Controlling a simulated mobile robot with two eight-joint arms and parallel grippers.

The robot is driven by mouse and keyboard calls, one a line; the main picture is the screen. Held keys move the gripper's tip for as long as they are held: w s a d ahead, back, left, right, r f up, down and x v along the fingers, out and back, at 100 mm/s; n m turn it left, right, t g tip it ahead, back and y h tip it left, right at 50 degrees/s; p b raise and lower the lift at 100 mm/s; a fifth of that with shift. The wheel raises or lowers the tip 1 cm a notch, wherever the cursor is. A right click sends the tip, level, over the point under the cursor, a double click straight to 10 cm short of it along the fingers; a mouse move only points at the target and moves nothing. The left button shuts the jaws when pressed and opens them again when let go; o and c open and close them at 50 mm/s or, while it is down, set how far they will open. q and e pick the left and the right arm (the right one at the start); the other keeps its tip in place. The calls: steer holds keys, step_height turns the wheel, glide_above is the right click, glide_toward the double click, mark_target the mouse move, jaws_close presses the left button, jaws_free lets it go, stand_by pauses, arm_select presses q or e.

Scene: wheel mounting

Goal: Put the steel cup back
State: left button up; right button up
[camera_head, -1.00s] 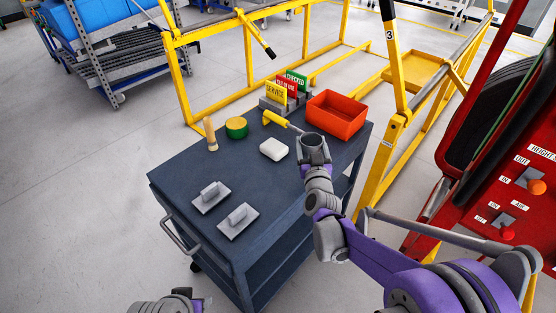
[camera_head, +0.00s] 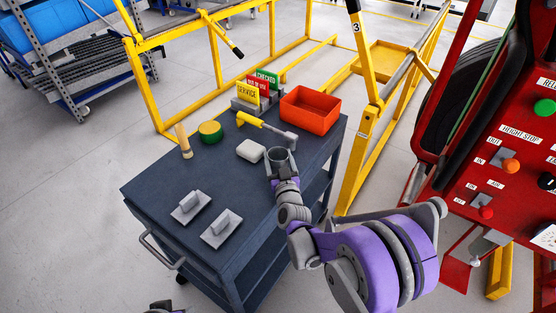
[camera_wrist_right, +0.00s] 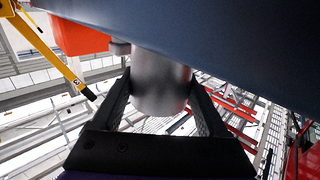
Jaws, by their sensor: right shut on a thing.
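The steel cup (camera_head: 278,155) is a grey open cup, upright near the right edge of the dark cart top (camera_head: 240,182). My right gripper (camera_head: 279,164) is shut on it. In the right wrist view the cup (camera_wrist_right: 160,75) sits between the two dark fingers (camera_wrist_right: 160,92), close to the cart's dark edge (camera_wrist_right: 235,50). I cannot tell whether the cup touches the cart top. My left gripper is out of view; only a sliver of my left arm shows at the bottom.
Behind stand sign cards (camera_head: 248,93).

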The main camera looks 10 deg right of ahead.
steer(key=shift+f, duration=0.25)
steer(key=shift+f, duration=0.1)
steer(key=shift+f, duration=0.15)
steer(key=o, duration=1.5)
steer(key=shift+c, duration=0.2)
steer(key=shift+r, duration=0.2)
